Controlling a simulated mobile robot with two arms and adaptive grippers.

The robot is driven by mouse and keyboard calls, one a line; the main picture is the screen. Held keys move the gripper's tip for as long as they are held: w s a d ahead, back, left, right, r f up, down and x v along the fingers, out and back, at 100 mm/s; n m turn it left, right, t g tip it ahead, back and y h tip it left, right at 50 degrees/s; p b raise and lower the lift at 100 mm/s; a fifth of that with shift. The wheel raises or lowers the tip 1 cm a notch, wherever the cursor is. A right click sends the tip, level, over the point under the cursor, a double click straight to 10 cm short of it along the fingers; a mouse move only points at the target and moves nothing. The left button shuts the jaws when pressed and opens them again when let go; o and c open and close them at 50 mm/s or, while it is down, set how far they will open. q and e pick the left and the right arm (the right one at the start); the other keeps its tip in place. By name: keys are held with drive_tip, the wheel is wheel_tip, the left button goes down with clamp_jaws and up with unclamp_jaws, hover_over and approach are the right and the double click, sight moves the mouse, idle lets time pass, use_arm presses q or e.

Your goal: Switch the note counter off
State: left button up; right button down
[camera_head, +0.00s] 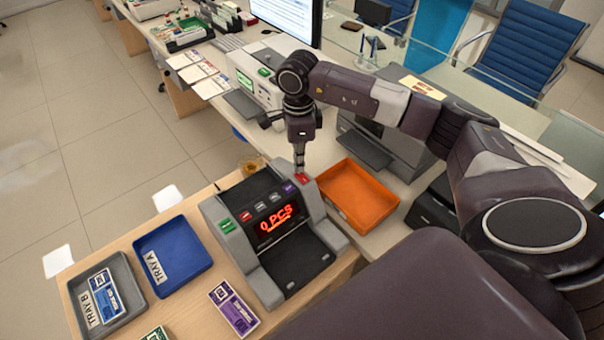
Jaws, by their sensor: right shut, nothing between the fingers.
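The note counter (293,259) stands on the wooden counter, grey with a dark front. Its lit red display (276,218) reads "0 PCS". Its top edge has a green button (227,226), a red button (246,217), small grey buttons, a purple button (289,188) and a red button (302,178) at the far right. My right gripper (299,167) points down, shut and empty, with its tips at the far-right red button. I cannot tell whether they touch it. My left gripper is not in view.
An orange tray (383,218) lies close to the right of the note counter. Blue Tray A (192,265) and grey Tray B (127,274), holding blue notes, lie to the left. A purple note (233,308) lies in front. Another machine (257,82) and a monitor stand behind.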

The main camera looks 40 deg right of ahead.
sight(299, 174)
drive_tip(key=shift+f+b, duration=0.75)
drive_tip(key=shift+f, duration=0.2)
idle(0.3)
drive_tip(key=shift+r+p, duration=1.95)
drive_tip(key=shift+r, duration=1.6)
drive_tip(key=shift+s+f, duration=0.1)
